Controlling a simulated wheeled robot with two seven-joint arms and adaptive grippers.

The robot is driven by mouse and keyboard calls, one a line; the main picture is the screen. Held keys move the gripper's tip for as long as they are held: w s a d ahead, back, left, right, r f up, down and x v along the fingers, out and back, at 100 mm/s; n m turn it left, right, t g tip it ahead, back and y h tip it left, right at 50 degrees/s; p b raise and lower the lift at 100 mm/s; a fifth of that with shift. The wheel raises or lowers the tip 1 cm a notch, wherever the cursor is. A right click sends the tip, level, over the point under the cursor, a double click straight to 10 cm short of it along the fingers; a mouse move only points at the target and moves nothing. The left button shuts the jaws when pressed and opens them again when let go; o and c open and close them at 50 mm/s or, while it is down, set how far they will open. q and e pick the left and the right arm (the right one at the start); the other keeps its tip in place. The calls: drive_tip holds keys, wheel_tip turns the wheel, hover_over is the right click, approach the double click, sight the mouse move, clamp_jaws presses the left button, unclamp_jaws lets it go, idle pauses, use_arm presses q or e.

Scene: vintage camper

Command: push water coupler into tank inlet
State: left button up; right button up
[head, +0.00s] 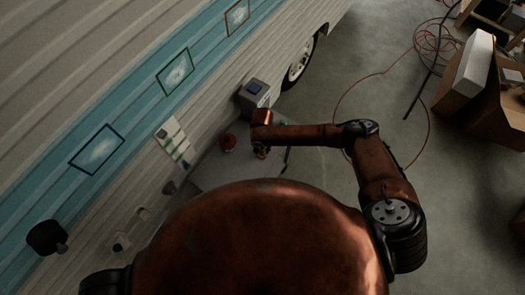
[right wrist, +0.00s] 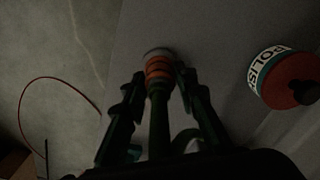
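The water coupler (right wrist: 158,70) shows in the right wrist view as an orange ringed piece on a dark green hose (right wrist: 158,120). My right gripper (right wrist: 160,75) has a finger on each side of it and looks shut on it, with the hose running back between the fingers. In the head view, my right gripper (head: 262,151) is small and partly hidden under its own wrist, above the grey table beside the camper. I cannot pick out the tank inlet for certain on the camper wall. My left gripper is not in view.
A red-lidded polish tin (head: 228,141) stands on the grey table (head: 215,170), left of my right gripper; it also shows in the right wrist view (right wrist: 285,75). A grey box (head: 255,93) is on the camper wall. Cardboard boxes (head: 470,90) and a red hose lie at right.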

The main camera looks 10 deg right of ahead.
sight(262, 148)
drive_tip(key=c, duration=0.6)
drive_tip(key=shift+r, duration=0.5)
wheel_tip(262, 148, up, 2)
drive_tip(key=shift+r, duration=0.1)
drive_tip(key=s+a+r+p, duration=0.2)
drive_tip(key=s+a+r, duration=0.1)
drive_tip(key=s+r, duration=0.6)
drive_tip(key=s, duration=0.4)
drive_tip(key=shift+s+a+r, duration=0.25)
drive_tip(key=shift+a+r, duration=0.1)
drive_tip(key=shift+r, duration=0.05)
